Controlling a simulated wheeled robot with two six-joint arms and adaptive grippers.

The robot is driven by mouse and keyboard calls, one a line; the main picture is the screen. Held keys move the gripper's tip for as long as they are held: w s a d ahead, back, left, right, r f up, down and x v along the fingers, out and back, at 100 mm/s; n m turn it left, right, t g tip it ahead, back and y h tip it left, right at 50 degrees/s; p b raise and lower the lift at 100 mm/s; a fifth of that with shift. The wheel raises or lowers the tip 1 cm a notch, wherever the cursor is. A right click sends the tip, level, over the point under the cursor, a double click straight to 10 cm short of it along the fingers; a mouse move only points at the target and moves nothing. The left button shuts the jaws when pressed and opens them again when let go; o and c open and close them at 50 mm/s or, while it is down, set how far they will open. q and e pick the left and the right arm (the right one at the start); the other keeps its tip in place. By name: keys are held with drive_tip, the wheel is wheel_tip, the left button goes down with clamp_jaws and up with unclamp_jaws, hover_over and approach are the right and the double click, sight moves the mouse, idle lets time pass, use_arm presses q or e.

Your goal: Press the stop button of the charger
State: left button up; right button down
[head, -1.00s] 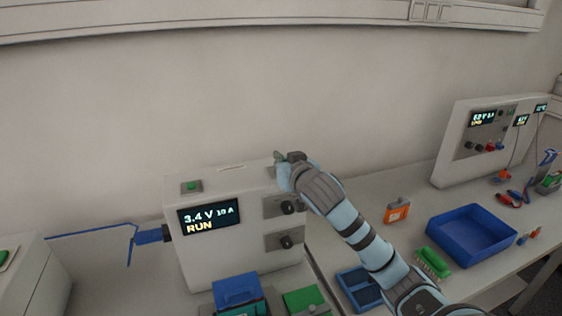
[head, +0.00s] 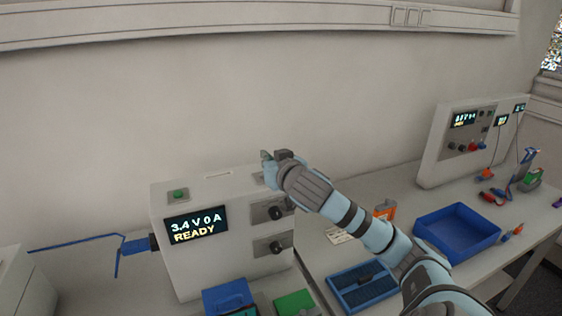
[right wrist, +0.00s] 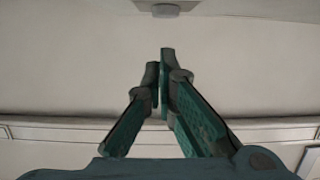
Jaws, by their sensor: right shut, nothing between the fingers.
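The charger (head: 175,275) is a white box at lower centre in the head view. Its display (head: 196,226) reads 3.4 V 0 A READY. A green button (head: 178,195) sits on its top left, and two dark knobs (head: 276,213) are on its front. My right gripper (head: 268,163) is over the top right of the charger, shut and empty. It mostly covers a small grey plate (head: 258,178) there, and any button on it is hidden. In the right wrist view the closed fingertips (right wrist: 164,60) point towards a grey round piece on a plate (right wrist: 165,9); they look apart.
A blue frame (head: 75,243) sticks out left of the charger. A blue box (head: 228,295) and a green item (head: 294,302) are before it. To the right are a blue tray (head: 459,242), another white instrument (head: 431,160) and tools.

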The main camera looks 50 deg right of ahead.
drive_tip(key=b+v, duration=0.7)
drive_tip(key=v, duration=0.3)
drive_tip(key=shift+a+r+b, duration=0.15)
drive_tip(key=shift+a+b, duration=0.05)
drive_tip(key=shift+b, duration=0.15)
drive_tip(key=shift+w, duration=0.1)
drive_tip(key=shift+r, duration=0.1)
